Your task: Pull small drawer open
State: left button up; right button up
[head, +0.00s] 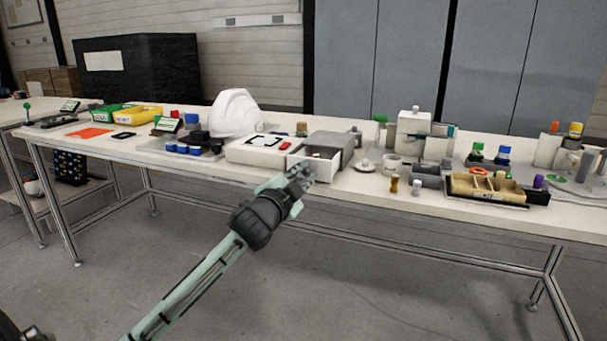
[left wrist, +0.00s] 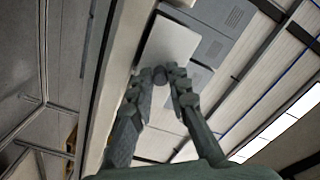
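The small drawer (head: 322,170) is white and sits in a grey housing (head: 333,143) near the table's front edge. It stands partly out, and part of its inside shows from above. My left gripper (head: 300,174) is at its front. In the left wrist view my left gripper (left wrist: 161,77) has its two fingers close on either side of a round dark knob (left wrist: 160,75), in front of the pale drawer front (left wrist: 170,48). The fingers appear to touch the knob. My right gripper is in neither view.
A white box (head: 258,151) and a white helmet shell (head: 235,113) stand left of the drawer on the table (head: 220,171). The floor in front is clear.

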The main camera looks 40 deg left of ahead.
pick_arm(q)
jog(key=o, duration=0.3)
jog(key=shift+o, duration=0.2)
jog(key=v, duration=1.2)
